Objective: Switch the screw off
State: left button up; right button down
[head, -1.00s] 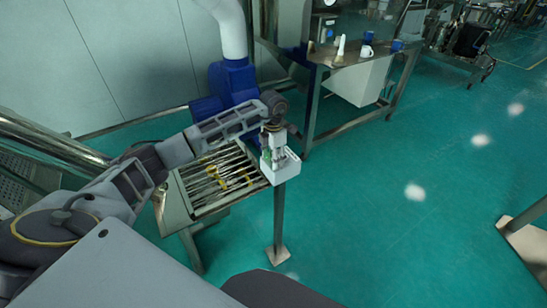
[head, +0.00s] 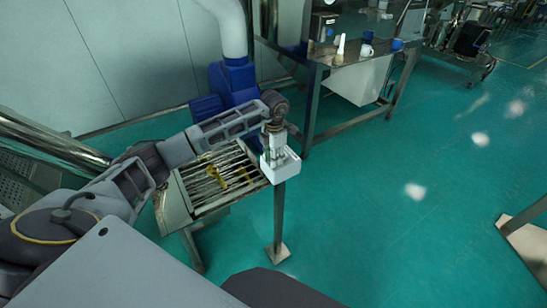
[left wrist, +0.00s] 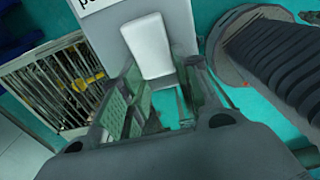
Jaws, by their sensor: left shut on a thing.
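A white control box (head: 286,171) stands on a metal post beside the slatted sieve frame. My left gripper (head: 274,155) reaches down over the box from the left. In the left wrist view, the box's pale switch (left wrist: 149,46) lies between and beyond the green-padded fingers of my left gripper (left wrist: 160,95). The gripper is shut on the switch, though the exact contact is partly hidden by the fingers. A label with black letters (left wrist: 92,4) is cut off at the top edge. My right gripper is not in view.
The sieve frame (head: 207,203) with metal rods and yellow pieces is left of the box. A blue motor housing (head: 233,84) is behind it. A metal table (head: 345,62) with cups stands further back.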

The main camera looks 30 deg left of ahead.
pick_arm(q)
jog(key=shift+w+d+r+g+y, duration=0.2)
jog(key=shift+g+y, duration=0.35)
jog(key=shift+g, duration=0.4)
jog(key=shift+w+d+r+g+y, duration=0.1)
jog(key=shift+w+r+g+y, duration=0.1)
jog(key=shift+g+y, duration=0.55)
jog(key=o, duration=1)
jog(key=shift+w+r, duration=0.1)
jog(key=shift+r, duration=0.05)
jog(key=shift+v, duration=5.85)
jog(key=shift+w+a, duration=0.15)
